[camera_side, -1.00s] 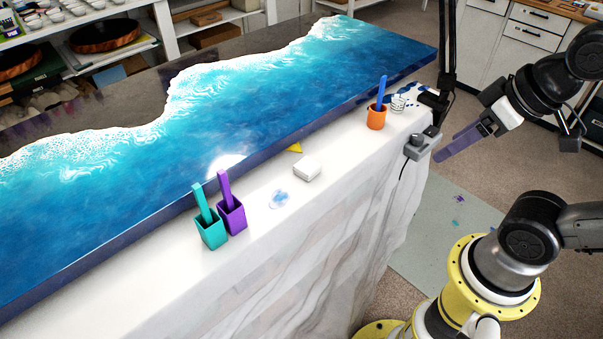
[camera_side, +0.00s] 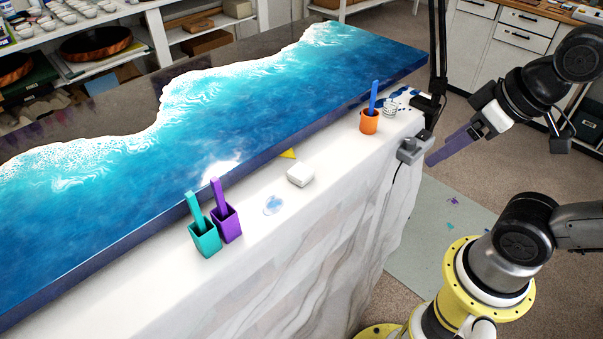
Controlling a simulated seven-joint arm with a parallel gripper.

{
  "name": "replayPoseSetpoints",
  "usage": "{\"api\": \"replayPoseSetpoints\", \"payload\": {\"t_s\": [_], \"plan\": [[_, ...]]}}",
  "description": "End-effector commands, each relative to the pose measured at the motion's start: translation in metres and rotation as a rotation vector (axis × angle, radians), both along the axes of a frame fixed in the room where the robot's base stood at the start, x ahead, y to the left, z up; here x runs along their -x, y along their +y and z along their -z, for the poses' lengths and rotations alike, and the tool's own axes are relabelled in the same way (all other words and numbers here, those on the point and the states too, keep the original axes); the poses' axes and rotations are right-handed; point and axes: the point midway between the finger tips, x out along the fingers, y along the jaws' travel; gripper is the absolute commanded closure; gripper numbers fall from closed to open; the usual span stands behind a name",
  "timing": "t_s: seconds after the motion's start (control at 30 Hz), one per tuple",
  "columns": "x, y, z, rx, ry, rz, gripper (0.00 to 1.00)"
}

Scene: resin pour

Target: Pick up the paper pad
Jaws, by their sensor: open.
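The paper pad (camera_side: 300,174) is a small white block lying flat on the white front ledge, near the middle of the view. My gripper (camera_side: 433,158) has long purple fingers and hangs at the right, beyond the ledge's right end. It points down and to the left, well apart from the pad. The fingers overlap in this view, but they are open, and I see nothing held between them.
A teal cup (camera_side: 205,240) and a purple cup (camera_side: 227,226), each with a stick, stand left of the pad. A yellow piece (camera_side: 288,154) lies behind it. An orange cup (camera_side: 369,122) and a grey box (camera_side: 412,150) are toward the right end.

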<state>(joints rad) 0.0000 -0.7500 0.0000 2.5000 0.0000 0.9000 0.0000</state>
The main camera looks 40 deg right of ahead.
Motion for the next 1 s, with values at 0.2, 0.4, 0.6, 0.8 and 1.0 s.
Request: {"api": "replayPoseSetpoints", "payload": {"t_s": [0.2, 0.4, 0.6, 0.8, 1.0], "plan": [[0.0, 0.0, 0.0, 0.0, 0.0, 0.0, 0.07], [0.0, 0.0, 0.0, 0.01, 0.0, -0.019, 0.07], [-0.002, 0.0, -0.016, 0.139, 0.0, -0.259, 0.07], [-0.052, 0.006, -0.061, 0.336, 0.058, -0.705, 0.07], [-0.126, 0.022, -0.077, 0.459, 0.151, -1.148, 0.07]]}}
